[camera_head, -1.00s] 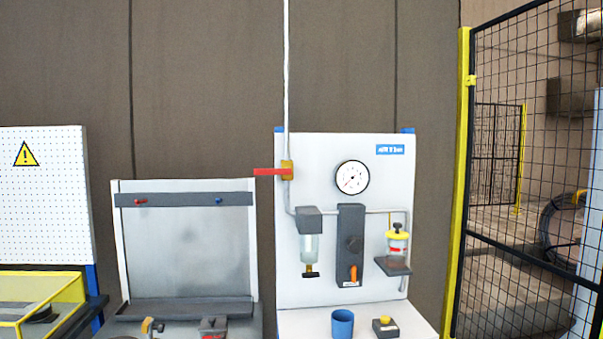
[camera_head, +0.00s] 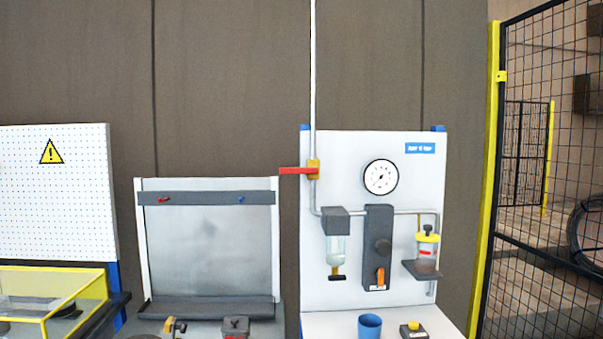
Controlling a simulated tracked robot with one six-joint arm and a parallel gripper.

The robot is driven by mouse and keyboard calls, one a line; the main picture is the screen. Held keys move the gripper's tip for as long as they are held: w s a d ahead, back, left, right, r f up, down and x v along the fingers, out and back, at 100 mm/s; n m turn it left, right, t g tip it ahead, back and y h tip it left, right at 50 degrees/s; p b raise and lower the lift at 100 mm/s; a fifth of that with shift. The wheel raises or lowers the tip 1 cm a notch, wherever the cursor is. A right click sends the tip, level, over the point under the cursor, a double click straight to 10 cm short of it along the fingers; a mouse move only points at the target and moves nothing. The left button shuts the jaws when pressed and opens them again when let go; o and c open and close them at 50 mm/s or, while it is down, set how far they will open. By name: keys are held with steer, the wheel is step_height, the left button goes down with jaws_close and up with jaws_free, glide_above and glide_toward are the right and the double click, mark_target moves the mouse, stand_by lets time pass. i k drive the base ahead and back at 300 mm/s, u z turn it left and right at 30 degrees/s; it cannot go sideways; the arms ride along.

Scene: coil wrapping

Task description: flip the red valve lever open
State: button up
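The valve sits on a thin vertical pipe (camera_head: 313,80) at the upper left edge of a white panel (camera_head: 350,290). The lever lies across the pipe's direction. A round white gauge (camera_head: 381,177) is mounted to the right of the valve. My gripper is not in view, and nothing touches the lever.
A grey block with an orange switch (camera_head: 380,277) and two clear-bowled units hang on the panel. A blue cup (camera_head: 369,326) and a yellow button box (camera_head: 413,329) stand below. A grey-backed bench (camera_head: 208,245) is left; a yellow-posted mesh fence (camera_head: 487,180) is right.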

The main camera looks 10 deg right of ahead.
mark_target(314, 170)
steer(key=k, duration=1.3)
steer(key=u, duration=0.05)
steer(key=i, duration=1.4)
steer(key=u, duration=1.1)
steer(key=i, duration=0.45)
steer(key=u, duration=0.2)
